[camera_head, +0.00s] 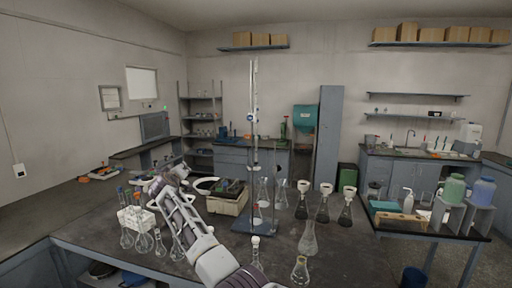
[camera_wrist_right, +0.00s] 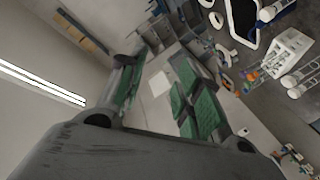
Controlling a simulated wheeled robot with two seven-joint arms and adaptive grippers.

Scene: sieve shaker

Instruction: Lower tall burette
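The tall burette (camera_head: 255,88) is a thin clear upright tube on a stand near the middle of the table. A white and blue clamp (camera_head: 252,118) sits on it partway up. The stand's dark blue base plate (camera_head: 241,227) rests on the table. A flask (camera_head: 257,215) is low by the stand. My right gripper (camera_head: 165,180) is left of the stand, apart from it, over the table's far left part. In the right wrist view its green-padded fingers (camera_wrist_right: 160,88) are spread with nothing between them. The burette is not clear in that view. My left gripper is out of view.
A rack with flasks (camera_head: 137,218) is at the table's left. A boxy device (camera_head: 228,200) lies between my gripper and the stand. Several dark-filled flasks with filter tops (camera_head: 323,205) stand right of it. An empty flask (camera_head: 308,242) and a yellowish one (camera_head: 300,271) stand nearer.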

